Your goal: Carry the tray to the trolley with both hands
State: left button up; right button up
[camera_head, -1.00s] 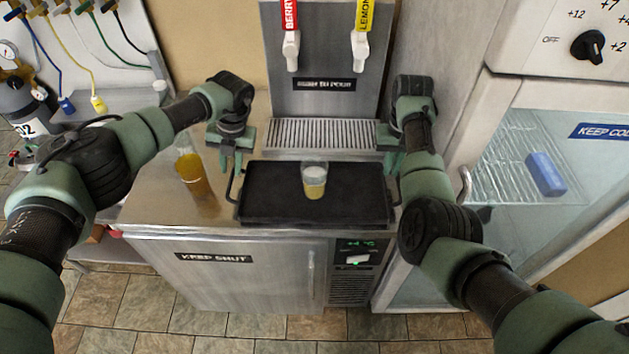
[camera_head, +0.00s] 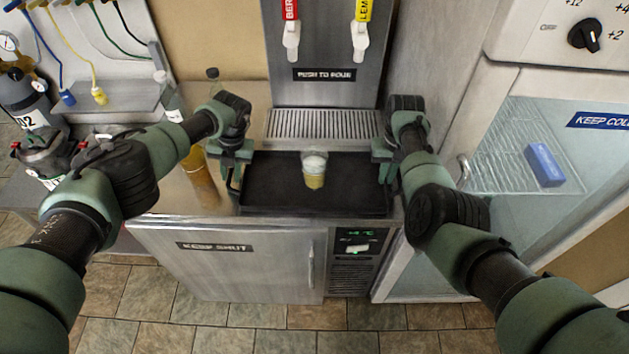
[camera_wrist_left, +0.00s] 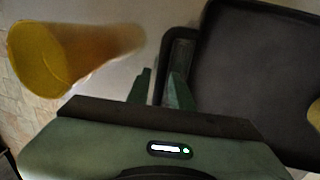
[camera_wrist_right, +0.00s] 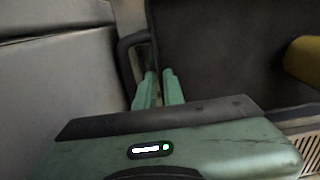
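The black tray (camera_head: 270,193) lies on the steel counter, with a cup of yellow drink with a pale top (camera_head: 314,171) standing on it. My left gripper (camera_head: 235,178) is at the tray's left handle. In the left wrist view its fingers (camera_wrist_left: 159,85) are apart, with the dark handle bar (camera_wrist_left: 175,55) between them. My right gripper (camera_head: 383,172) is at the right handle. In the right wrist view its fingers (camera_wrist_right: 160,80) are close together beside the handle (camera_wrist_right: 125,55); whether they grip it is unclear. No trolley is identifiable.
A tall amber glass (camera_head: 198,178) stands on the counter just left of my left gripper. Behind the tray are the drip grate (camera_head: 325,124) and tap tower (camera_head: 325,85). A glass-door fridge (camera_head: 520,190) stands close on the right. The tiled floor in front is clear.

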pick_arm(q)
jog(key=shift+f, duration=0.25)
grip_shut()
jog(key=shift+r, duration=0.15)
dwell(1.4)
